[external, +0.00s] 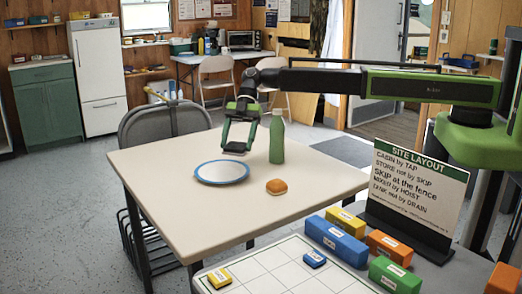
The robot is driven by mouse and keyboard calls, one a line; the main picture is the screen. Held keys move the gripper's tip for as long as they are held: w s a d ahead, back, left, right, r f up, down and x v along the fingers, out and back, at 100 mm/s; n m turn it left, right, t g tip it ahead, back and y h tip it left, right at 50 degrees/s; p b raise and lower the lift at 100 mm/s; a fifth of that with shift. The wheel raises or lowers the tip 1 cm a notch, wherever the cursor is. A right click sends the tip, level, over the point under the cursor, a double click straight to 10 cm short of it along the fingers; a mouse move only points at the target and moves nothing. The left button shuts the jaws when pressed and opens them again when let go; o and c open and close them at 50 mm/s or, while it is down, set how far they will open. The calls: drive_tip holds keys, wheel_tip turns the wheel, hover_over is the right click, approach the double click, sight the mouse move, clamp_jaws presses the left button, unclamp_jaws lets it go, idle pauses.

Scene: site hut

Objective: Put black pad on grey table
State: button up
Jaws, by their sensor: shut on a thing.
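My gripper (236,147) hangs over the far part of the pale beige-grey table (200,232) in the middle. Its two green-edged fingers are shut on a small dark, thin thing between the tips, apparently the black pad (235,149); its outline is hard to make out. The gripper and the dark thing look to be above the table, apart from it. A white plate with a blue rim (221,172) lies below and to the left. A green bottle (277,138) stands just right of the gripper, and an orange-brown bun (276,187) lies nearer.
In front, another table carries a white gridded board (275,265), several coloured blocks (334,240) and a black-based sign (417,190). A grey chair (165,128) stands behind the middle table. The middle table's near left part is bare.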

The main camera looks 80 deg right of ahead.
drive_tip(key=s+a+n+g, duration=0.1)
drive_tip(key=s+a, duration=0.4)
drive_tip(key=a, duration=0.6)
drive_tip(key=s+a+n+g, duration=0.2)
drive_tip(key=s+a, duration=0.3)
drive_tip(key=a, duration=0.6)
drive_tip(key=s+a+n+g, duration=0.1)
drive_tip(key=s+a, duration=0.3)
drive_tip(key=a, duration=0.7)
drive_tip(key=shift+s+a+r+n+h, duration=0.15)
drive_tip(key=shift+s+a+n+h, duration=0.2)
drive_tip(key=shift+n, duration=0.45)
